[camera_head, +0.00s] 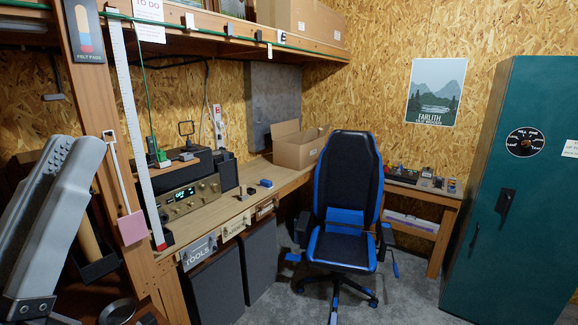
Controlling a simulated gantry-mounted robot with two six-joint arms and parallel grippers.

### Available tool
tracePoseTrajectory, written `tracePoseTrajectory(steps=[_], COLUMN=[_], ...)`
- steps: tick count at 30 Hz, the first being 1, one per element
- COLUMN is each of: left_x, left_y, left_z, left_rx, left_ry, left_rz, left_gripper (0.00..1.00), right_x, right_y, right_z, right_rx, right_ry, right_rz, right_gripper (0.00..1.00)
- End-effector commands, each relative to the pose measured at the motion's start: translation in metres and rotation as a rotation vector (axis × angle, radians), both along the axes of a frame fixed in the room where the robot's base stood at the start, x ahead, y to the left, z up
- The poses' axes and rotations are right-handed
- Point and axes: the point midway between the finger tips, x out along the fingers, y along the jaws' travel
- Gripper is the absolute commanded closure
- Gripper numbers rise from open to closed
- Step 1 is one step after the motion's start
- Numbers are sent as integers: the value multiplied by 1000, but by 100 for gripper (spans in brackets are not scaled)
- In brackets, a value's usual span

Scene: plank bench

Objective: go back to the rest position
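My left gripper (68,165) is at the far left edge, large and close to the camera. Its grey metal parts slant up from the lower left, with a darker strip between them. Whether its fingers are apart or closed is unclear, and I see nothing held in it. My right gripper is not in view.
A wooden post (98,120) stands just right of my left gripper. A plank bench (225,208) runs behind it, bearing a radio-like unit (188,198) and an open cardboard box (298,150). A blue-black chair (345,200) and green cabinet (525,220) stand right.

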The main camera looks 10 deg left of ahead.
Motion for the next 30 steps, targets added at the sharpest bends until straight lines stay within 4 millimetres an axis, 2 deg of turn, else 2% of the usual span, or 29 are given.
tracePoseTrajectory(steps=[1, 3, 9, 12, 15, 18, 23, 26, 29, 30], left_x=[0, 0, 0, 0, 0, 0, 0, 0, 0, 0], left_y=[0, 0, 0, 0, 0, 0, 0, 0, 0, 0], left_z=[54, 90, 188, 229, 250, 253, 242, 221, 184, 165], left_rx=[0, 0, -1, -1, -1, -1, -1, -1, -1, -1], left_ry=[-1, -1, -1, -1, -1, 0, 0, 0, 0, 0], left_rz=[0, 0, 1, 1, 1, 1, 1, 1, 1, 1], left_gripper=[81, 81, 81, 81, 81, 81, 81, 81, 81, 81], right_x=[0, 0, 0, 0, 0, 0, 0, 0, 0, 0], right_y=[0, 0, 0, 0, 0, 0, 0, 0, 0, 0], right_z=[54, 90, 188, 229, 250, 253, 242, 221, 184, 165], right_rx=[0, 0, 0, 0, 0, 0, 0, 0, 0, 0], right_ry=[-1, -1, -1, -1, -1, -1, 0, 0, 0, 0], right_rz=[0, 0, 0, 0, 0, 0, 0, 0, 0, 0], right_gripper=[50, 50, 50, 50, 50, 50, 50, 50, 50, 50])
